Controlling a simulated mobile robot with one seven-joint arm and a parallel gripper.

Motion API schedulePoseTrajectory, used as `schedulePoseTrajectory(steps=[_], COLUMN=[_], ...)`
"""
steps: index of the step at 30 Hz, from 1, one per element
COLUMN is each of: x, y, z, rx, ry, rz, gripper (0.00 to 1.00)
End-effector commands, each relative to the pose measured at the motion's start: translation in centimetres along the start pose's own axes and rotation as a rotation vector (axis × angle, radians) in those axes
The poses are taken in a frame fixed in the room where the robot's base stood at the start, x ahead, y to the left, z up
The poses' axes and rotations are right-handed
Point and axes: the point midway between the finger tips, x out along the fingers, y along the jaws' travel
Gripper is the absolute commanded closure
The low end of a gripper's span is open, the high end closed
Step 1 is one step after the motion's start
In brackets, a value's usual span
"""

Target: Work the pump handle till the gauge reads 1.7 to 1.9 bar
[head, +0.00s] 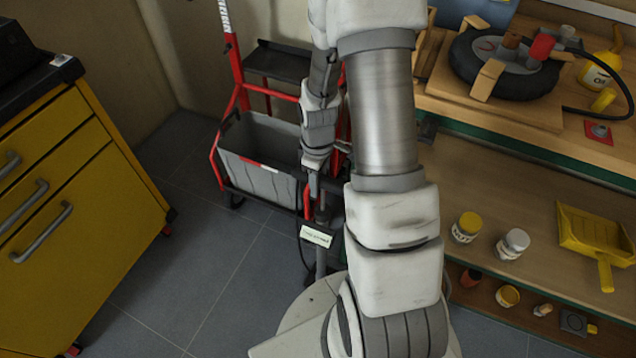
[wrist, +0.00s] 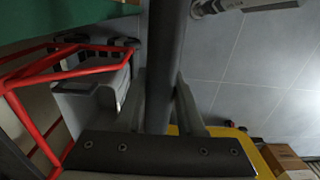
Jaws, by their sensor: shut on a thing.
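My gripper (wrist: 162,112) is shut on a dark round bar, the pump handle (wrist: 163,50), which runs up the wrist view between its two grey fingers. In the head view my arm reaches down, and the gripper is small and partly hidden beside it. Below it stands a slim grey upright with a pale label (head: 316,236), which seems to be the pump. A black tyre (head: 500,62) lies on the bench with a black hose beside it. A small red plate with a pale mark (head: 598,132) lies nearby. I cannot make out a gauge reading.
A red-framed trolley with a grey bin (head: 262,160) stands close behind the gripper. A yellow drawer cabinet (head: 75,190) is at left. The bench shelf (head: 510,190) at right holds jars and a yellow dustpan (head: 595,236). Grey floor (head: 205,265) is free between cabinet and trolley.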

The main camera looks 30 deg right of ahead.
Motion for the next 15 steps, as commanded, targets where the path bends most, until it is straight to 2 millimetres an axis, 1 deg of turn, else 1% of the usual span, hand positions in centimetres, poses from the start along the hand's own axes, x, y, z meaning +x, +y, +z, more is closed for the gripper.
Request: schedulePoseTrajectory(steps=[1,15], x=[-1.4,-8.0], y=[0.0,0.0], z=[0.0,0.0], rx=[0.0,0.001], ry=[0.001,0.001], rz=[0.001,0.001], gripper=[1.0,1.0])
